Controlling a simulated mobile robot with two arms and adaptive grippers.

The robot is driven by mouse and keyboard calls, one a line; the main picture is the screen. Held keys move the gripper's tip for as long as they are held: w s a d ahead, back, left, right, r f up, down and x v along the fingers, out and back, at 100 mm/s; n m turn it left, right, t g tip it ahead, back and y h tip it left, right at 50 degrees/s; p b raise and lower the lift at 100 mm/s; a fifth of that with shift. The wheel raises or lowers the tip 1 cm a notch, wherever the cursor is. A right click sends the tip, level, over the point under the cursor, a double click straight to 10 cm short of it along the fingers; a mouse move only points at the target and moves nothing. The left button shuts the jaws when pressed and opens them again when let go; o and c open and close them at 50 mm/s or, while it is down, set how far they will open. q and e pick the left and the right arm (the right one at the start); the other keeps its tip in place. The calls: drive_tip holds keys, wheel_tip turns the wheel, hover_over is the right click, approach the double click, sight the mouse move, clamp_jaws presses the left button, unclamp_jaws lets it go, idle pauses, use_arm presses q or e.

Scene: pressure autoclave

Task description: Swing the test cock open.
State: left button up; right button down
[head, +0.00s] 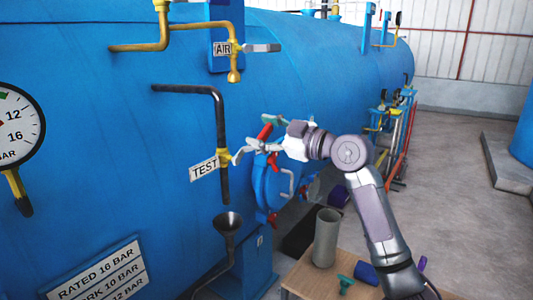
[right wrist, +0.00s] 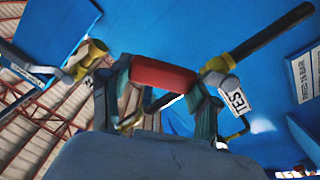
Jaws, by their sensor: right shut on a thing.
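The test cock (head: 237,157) has a yellow body on a dark bent pipe, beside the white TEST label (head: 204,168) on the blue vessel. Its red handle grip (head: 265,132) lies between the fingers of my right gripper (head: 267,135). In the right wrist view, the red grip (right wrist: 163,75) sits between both fingers, with the yellow cock body (right wrist: 215,68) to its right. My right gripper is shut on this handle. The fingers partly hide the lever, so its exact angle is hard to tell. My left gripper is not in view.
The AIR cock (head: 233,48) with a grey lever is above. A funnel (head: 229,222) stands below the test pipe. A blue round hatch (head: 267,185) is close behind the gripper. A table (head: 300,281) with a grey cylinder (head: 326,238) is below my right arm.

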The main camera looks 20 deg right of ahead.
drive_tip(key=n, duration=0.1)
drive_tip(key=s+a+r+n+b, duration=0.1)
drive_tip(key=n, duration=0.1)
drive_tip(key=shift+r, duration=0.15)
drive_tip(key=s+a+r+n, duration=0.1)
drive_tip(key=s+a+n, duration=0.2)
drive_tip(key=a+n, duration=0.2)
drive_tip(key=shift+s+r+n, duration=0.35)
drive_tip(key=shift+n, duration=1.45)
drive_tip(key=shift+c, duration=1.2)
unclamp_jaws()
